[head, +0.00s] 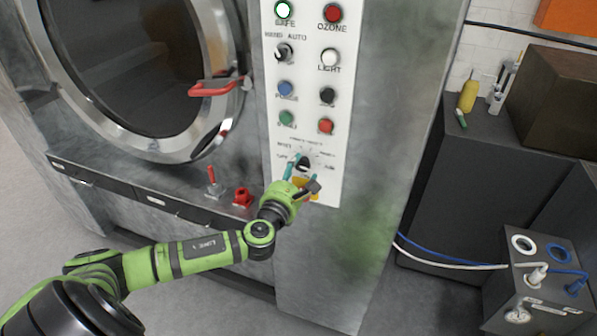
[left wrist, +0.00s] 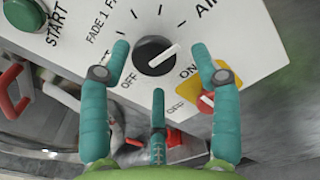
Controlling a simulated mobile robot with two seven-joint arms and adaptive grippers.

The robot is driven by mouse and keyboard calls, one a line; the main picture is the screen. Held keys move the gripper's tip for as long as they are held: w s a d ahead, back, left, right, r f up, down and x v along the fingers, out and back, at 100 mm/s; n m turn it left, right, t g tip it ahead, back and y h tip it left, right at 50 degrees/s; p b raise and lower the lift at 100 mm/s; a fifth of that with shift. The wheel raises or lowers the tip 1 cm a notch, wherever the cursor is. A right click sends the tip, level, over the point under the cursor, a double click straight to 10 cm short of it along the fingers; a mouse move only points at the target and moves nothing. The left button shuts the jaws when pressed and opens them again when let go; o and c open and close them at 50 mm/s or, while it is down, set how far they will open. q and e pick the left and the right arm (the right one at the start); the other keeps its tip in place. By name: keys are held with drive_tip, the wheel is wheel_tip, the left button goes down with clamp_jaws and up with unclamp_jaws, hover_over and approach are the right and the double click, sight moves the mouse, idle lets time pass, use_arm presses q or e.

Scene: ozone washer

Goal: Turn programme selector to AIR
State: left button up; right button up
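The programme selector is a round black knob (left wrist: 155,58) with a white pointer line, on the white control panel; in the head view the knob (head: 303,162) sits low on the panel. In the left wrist view its line points to the upper right, roughly toward the AIR lettering (left wrist: 208,7); I cannot tell whether it is exactly on a tick. OFF and FADE 1 are printed to its left. My left gripper (left wrist: 160,50), also in the head view (head: 301,179), is open, with teal fingers spread on both sides of the knob and a third below. No contact shows. My right gripper is not in view.
Close to the selector is a red and yellow rotary switch (left wrist: 205,103), near my right-hand finger. A green START button (left wrist: 25,14) is at upper left. The panel (head: 332,120) has several other buttons. The red-handled door (head: 211,88) and a red valve (head: 242,197) lie to the left.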

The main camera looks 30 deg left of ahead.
use_arm(q)
drive_tip(key=shift+r, duration=0.1)
drive_tip(key=shift+s, duration=0.15)
drive_tip(key=v, duration=1.1)
drive_tip(key=shift+s, duration=0.35)
